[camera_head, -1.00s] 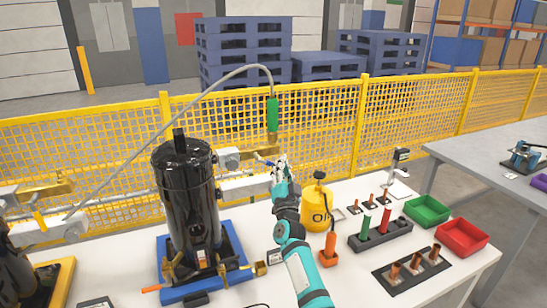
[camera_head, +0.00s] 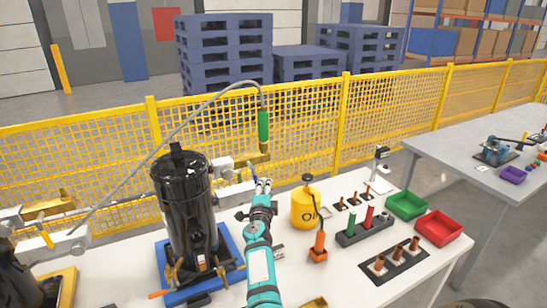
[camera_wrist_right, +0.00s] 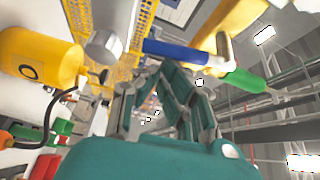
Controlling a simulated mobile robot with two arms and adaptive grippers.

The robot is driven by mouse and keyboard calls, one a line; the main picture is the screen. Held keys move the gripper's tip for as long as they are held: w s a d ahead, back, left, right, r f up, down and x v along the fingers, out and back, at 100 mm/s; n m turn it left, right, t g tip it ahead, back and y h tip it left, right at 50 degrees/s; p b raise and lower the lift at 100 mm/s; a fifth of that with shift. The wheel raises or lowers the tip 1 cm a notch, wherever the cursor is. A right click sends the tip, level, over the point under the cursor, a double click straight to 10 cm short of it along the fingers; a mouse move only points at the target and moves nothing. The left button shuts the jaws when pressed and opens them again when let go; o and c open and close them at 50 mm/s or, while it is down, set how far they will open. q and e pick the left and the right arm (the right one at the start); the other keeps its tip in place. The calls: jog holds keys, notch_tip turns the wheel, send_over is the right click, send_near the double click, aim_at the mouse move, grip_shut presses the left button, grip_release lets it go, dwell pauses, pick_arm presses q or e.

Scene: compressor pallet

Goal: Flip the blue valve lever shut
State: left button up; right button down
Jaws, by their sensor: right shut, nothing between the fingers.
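The blue valve lever (camera_head: 252,172) is small in the head view, by the brass pipe fitting behind the black compressor (camera_head: 186,205). It appears to hang steeply downward there. In the right wrist view the blue lever (camera_wrist_right: 175,52) shows large, just beyond the fingertips, beside the brass valve body (camera_wrist_right: 225,22). My right gripper (camera_head: 263,185) is shut and empty, just right of and slightly below the lever in the head view. Its fingers also show in the wrist view (camera_wrist_right: 168,75). I cannot tell whether they touch the lever. My left gripper is not in view.
A green-handled hose (camera_head: 263,128) hangs above the valve. Green (camera_head: 406,205) and red (camera_head: 438,228) bins are farther right. Yellow mesh fencing (camera_head: 300,138) runs behind the table.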

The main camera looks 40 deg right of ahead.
jog(key=shift+w+a+f, duration=0.1)
jog(key=shift+a+f, duration=0.05)
jog(key=shift+a, duration=0.2)
jog(key=shift+p, duration=0.3)
jog(key=shift+a, duration=0.1)
dwell(0.3)
